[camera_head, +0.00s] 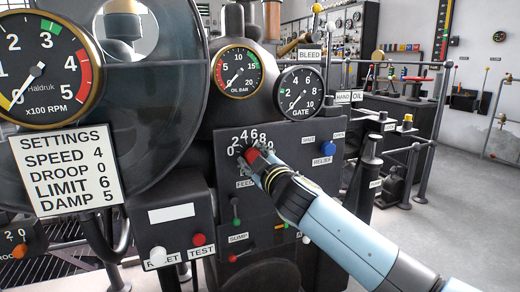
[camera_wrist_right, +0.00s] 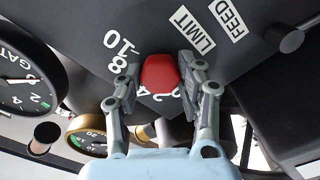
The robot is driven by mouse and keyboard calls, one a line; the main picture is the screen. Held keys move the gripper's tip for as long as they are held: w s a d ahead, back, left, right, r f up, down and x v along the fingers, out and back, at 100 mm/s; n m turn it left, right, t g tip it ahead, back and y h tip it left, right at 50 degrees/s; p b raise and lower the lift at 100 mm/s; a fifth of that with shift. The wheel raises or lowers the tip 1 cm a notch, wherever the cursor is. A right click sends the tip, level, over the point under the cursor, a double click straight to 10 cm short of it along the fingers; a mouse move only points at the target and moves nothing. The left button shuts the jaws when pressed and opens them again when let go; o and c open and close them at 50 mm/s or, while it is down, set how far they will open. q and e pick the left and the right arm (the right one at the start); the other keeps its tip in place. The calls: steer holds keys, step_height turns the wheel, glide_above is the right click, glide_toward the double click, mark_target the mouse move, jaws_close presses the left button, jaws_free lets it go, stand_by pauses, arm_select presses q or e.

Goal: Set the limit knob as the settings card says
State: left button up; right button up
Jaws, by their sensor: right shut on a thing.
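The settings card (camera_head: 66,176) is at the left in the head view and reads SPEED 4, DROOP 0, LIMIT 6, DAMP 5. The limit knob is a red knob (camera_wrist_right: 160,75), next to the LIMIT label (camera_wrist_right: 192,32) in the wrist view. Its dial numbers (camera_head: 248,136) run from 0 upward in an arc on the dark panel. My right gripper (camera_wrist_right: 160,84) is shut on the knob, one finger on each side. It also shows over the dial in the head view (camera_head: 256,160). The knob's pointer is hidden, so its setting cannot be read. My left gripper is out of view.
A FEED label (camera_wrist_right: 224,18) lies beside the LIMIT label. The GATE gauge (camera_head: 300,93) and OIL BAR gauge (camera_head: 238,71) stand above the panel. A blue RELIEF knob (camera_head: 327,148) is to the right. A red TEST button (camera_head: 198,239) is at the lower left.

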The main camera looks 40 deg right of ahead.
steer(key=shift+r+n+p, duration=0.2)
steer(key=shift+n+p, duration=0.1)
steer(key=shift+n, duration=0.8)
steer(key=shift+w+r+n, duration=0.1)
steer(key=shift+n, duration=0.3)
steer(key=o, duration=1.1)
steer(key=shift+d, duration=0.15)
steer(key=shift+o, duration=0.2)
